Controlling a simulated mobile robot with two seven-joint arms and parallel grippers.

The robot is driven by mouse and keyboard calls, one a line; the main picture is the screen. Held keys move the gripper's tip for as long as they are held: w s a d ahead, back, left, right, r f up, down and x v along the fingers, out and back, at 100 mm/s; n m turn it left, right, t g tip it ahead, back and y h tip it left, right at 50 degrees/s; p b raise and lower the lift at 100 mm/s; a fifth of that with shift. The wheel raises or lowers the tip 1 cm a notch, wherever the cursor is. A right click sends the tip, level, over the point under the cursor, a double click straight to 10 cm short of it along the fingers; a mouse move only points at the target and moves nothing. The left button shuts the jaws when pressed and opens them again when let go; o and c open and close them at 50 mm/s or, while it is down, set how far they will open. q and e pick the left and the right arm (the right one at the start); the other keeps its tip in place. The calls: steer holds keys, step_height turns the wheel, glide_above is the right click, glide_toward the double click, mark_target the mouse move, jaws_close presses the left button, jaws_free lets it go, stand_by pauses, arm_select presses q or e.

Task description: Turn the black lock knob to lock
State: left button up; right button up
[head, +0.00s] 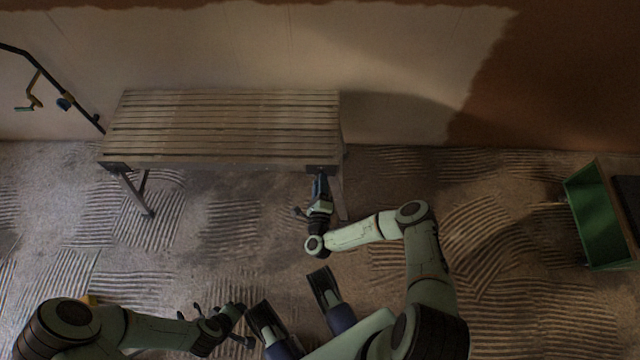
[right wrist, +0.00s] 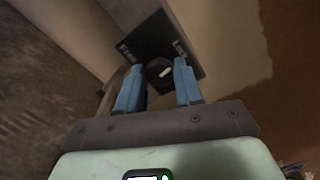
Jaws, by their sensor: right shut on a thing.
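The black lock knob (right wrist: 158,70) sits on a dark square plate (right wrist: 150,42) in the right wrist view. A short pale mark shows on the knob's face. My right gripper (right wrist: 158,80) has its two blue fingers on either side of the knob and is shut on it. In the head view my right gripper (head: 320,182) reaches the front right corner of the slatted table (head: 225,120); the knob itself is hidden there. My left gripper (head: 232,318) is low in the head view, away from the table; its jaw opening is unclear.
A partly plastered wall (head: 400,50) stands behind the table. A black pole with a yellow fitting (head: 30,103) leans at the left. A green open box (head: 592,213) stands at the far right. The ridged floor before the table is mostly clear.

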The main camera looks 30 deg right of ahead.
arm_select(q)
steer(key=shift+w+a+f, duration=0.15)
steer(key=shift+w+f, duration=0.1)
steer(key=shift+w, duration=0.05)
arm_select(e)
steer(key=shift+m, duration=0.8)
steer(key=shift+r, duration=0.1)
steer(key=o, duration=1)
steer(key=shift+o, duration=0.2)
arm_select(q)
steer(key=shift+a, duration=0.1)
